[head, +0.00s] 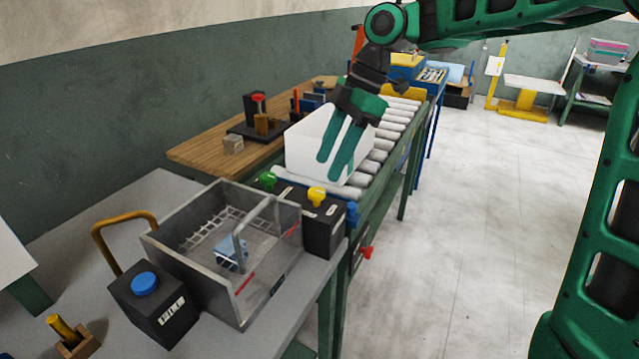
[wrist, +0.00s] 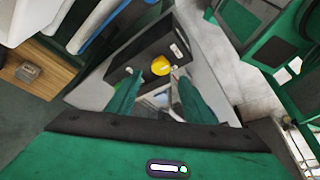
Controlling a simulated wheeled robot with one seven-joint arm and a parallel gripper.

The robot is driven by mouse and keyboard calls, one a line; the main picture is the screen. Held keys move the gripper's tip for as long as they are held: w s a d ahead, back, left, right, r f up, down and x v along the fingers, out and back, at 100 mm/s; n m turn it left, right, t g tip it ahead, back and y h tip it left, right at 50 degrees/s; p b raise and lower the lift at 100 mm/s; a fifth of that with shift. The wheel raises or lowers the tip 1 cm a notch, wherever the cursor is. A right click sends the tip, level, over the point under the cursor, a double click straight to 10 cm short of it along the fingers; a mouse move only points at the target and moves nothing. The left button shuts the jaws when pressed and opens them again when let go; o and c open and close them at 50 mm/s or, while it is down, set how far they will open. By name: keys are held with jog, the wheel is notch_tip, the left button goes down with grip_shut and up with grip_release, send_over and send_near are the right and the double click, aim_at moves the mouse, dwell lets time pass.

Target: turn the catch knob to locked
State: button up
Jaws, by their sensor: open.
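A black box (head: 322,236) with small white labels stands at the far end of the grey bench. It carries a green knob (head: 267,180) and a yellow knob (head: 317,195). Which knob is the catch I cannot tell, as the labels are too small to read. My gripper (head: 332,168) is open and empty, pointing down above and beyond the box, in front of a white block. In the wrist view the yellow knob (wrist: 160,66) shows ahead, roughly between my two green fingertips (wrist: 160,82), and apart from them.
A grey wire-floored metal box (head: 185,275) with an upright handle and a blue piece inside stands before the black box. A FILL box with a blue button (head: 145,284) is at left. The white block (head: 305,150) sits on a roller conveyor (head: 385,143).

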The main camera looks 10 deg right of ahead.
aim_at(317, 191)
jog(key=x, duration=0.6)
jog(key=shift+a+f, duration=0.1)
jog(key=shift+f, duration=0.15)
jog(key=c, duration=1)
